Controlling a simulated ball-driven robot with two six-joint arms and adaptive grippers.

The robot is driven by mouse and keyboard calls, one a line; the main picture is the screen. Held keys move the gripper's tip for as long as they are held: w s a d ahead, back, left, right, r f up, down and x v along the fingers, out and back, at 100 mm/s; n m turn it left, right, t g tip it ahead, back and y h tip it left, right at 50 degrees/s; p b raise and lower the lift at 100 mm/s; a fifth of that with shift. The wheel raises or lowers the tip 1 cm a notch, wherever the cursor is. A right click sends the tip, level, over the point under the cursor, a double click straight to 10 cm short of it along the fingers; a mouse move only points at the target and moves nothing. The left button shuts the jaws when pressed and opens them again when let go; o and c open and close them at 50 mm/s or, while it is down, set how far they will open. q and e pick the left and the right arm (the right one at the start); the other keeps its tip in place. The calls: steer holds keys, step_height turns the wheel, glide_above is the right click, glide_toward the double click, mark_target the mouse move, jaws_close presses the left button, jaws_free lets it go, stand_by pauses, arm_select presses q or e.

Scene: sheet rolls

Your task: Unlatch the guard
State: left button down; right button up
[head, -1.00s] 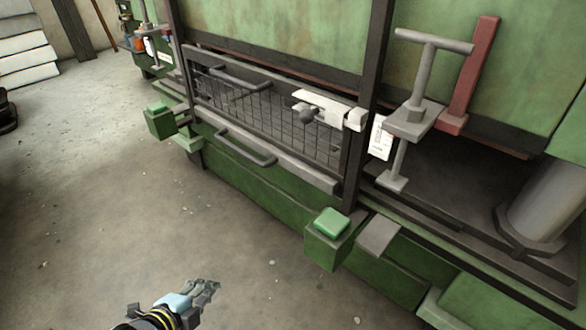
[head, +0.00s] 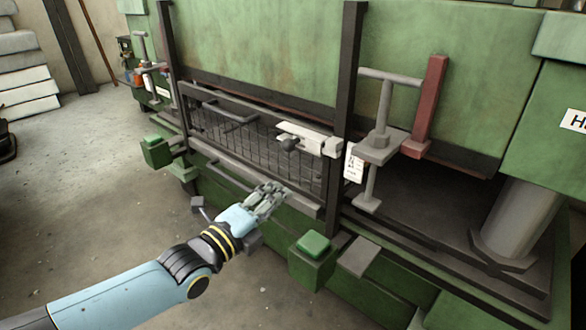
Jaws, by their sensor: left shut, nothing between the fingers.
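The guard (head: 225,134) is a dark-framed wire mesh panel on the front of the green machine, between two dark posts. Its pale latch bar (head: 305,135) with a dark round knob (head: 289,144) lies at the guard's upper right and reaches a light catch block (head: 333,147) at the right post. My left gripper (head: 276,190) is shut and empty, in front of the guard's lower rail, below and left of the knob and apart from it in the picture. It hides part of the lower rail and handle. My right gripper is out of view.
A green box with a green button (head: 313,243) juts out at the lower right; a similar one (head: 154,143) is at the left. A grey T-handled clamp (head: 379,140) and red bar (head: 428,105) stand right of the guard. The floor (head: 90,190) at left is open.

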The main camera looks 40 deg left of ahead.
arm_select(q)
steer(key=w+a+r+b, duration=0.1)
steer(key=w+a+b, duration=0.1)
steer(key=w, duration=0.9)
steer(key=shift+a+b, duration=0.35)
steer(key=shift+a, duration=0.4)
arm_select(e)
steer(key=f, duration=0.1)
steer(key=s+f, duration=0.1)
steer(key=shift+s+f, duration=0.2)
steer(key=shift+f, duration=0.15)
arm_select(q)
steer(key=shift+r, duration=0.1)
steer(key=shift+s, duration=0.1)
steer(key=a, duration=0.4)
steer(key=shift+w+a, duration=0.2)
steer(key=shift+a, duration=0.1)
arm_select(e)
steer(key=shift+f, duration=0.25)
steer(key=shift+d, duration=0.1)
